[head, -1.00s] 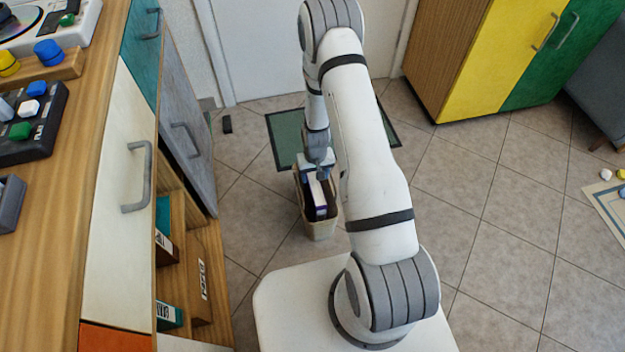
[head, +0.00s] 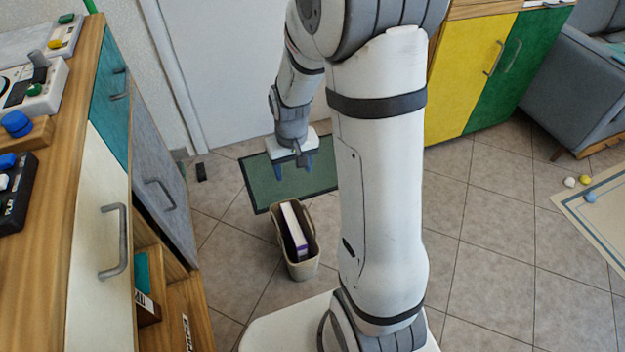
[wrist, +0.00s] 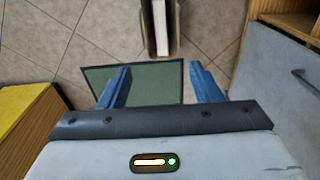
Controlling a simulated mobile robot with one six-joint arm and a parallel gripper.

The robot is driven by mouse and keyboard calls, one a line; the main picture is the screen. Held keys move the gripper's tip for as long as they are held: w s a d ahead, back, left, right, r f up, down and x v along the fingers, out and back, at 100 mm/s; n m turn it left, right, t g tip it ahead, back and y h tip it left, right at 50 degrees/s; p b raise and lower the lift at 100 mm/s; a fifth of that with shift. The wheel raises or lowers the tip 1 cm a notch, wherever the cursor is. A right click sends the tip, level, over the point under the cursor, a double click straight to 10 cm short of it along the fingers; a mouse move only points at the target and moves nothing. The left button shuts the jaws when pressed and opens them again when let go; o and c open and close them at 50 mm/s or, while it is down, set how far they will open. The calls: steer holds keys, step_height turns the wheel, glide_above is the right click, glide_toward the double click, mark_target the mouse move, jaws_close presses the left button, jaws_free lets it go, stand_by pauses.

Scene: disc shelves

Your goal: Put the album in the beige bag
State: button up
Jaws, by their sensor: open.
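The album (head: 294,229), white with a purple edge, stands inside the beige bag (head: 303,269) on the tiled floor. Both also show at the top of the wrist view, the album (wrist: 160,28) between the walls of the bag (wrist: 150,40). My gripper (head: 294,176) is open and empty, raised above the green mat and behind the bag in the head view. Its two blue fingers (wrist: 163,80) are spread apart in the wrist view, clear of the album and bag.
A dark-edged green mat (head: 262,183) lies on the floor before the white door (head: 215,60). A cabinet (head: 110,200) with shelves lines the left side. Yellow and green cupboard doors (head: 475,75) stand at the back right. Tiled floor on the right is mostly clear.

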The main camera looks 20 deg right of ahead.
steer(key=s+r, duration=1.3)
steer(key=s, duration=0.2)
steer(key=shift+s+a+t, duration=0.15)
steer(key=shift+a+t, duration=0.15)
steer(key=shift+a, duration=0.1)
steer(key=shift+r, duration=0.1)
step_height(320, 180, up, 29)
steer(key=t+p, duration=0.1)
steer(key=p, duration=2.5)
steer(key=shift+s+r+p, duration=0.15)
steer(key=shift+p, duration=0.15)
steer(key=shift+d, duration=0.1)
steer(key=shift+c, duration=0.5)
